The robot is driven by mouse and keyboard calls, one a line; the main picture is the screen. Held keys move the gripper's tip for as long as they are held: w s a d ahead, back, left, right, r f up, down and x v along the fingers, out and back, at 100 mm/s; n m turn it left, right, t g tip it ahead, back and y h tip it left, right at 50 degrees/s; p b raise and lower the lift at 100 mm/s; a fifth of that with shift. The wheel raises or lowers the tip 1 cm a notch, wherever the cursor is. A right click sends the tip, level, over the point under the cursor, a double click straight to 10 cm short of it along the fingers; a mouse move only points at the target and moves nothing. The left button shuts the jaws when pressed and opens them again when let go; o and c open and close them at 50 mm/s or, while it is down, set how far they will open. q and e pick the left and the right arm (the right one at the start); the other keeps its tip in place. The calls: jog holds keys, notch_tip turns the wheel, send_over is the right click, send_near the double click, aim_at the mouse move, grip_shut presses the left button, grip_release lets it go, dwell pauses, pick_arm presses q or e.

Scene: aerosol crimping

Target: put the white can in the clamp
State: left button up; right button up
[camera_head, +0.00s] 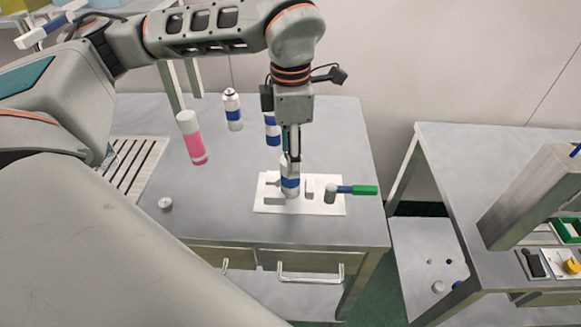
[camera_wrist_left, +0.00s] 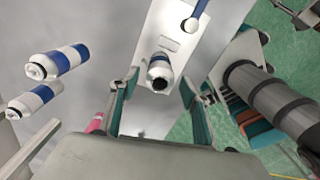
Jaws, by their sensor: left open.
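The white can with a blue band (camera_head: 290,184) stands upright on the white clamp plate (camera_head: 262,206), between the small clamp blocks. The clamp's green handle (camera_head: 357,190) points right. Whether the clamp grips the can cannot be told. My left gripper (camera_head: 291,157) points down directly above the can, its fingers near the can's top. In the left wrist view the left gripper (camera_wrist_left: 159,82) is open, with the can's top (camera_wrist_left: 158,72) between and beyond its fingertips. I cannot tell whether they touch it. My right gripper is not in view.
Two similar white-and-blue cans stand behind, one left (camera_head: 233,110) and one partly behind my gripper (camera_head: 272,130). A pink can with a white top (camera_head: 192,138) and a small round metal part (camera_head: 165,204) are left. A second table (camera_head: 440,150) stands right across a gap.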

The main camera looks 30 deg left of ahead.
pick_arm(q)
notch_tip(320, 180, up, 6)
jog(key=shift+f, duration=0.15)
dwell(0.6)
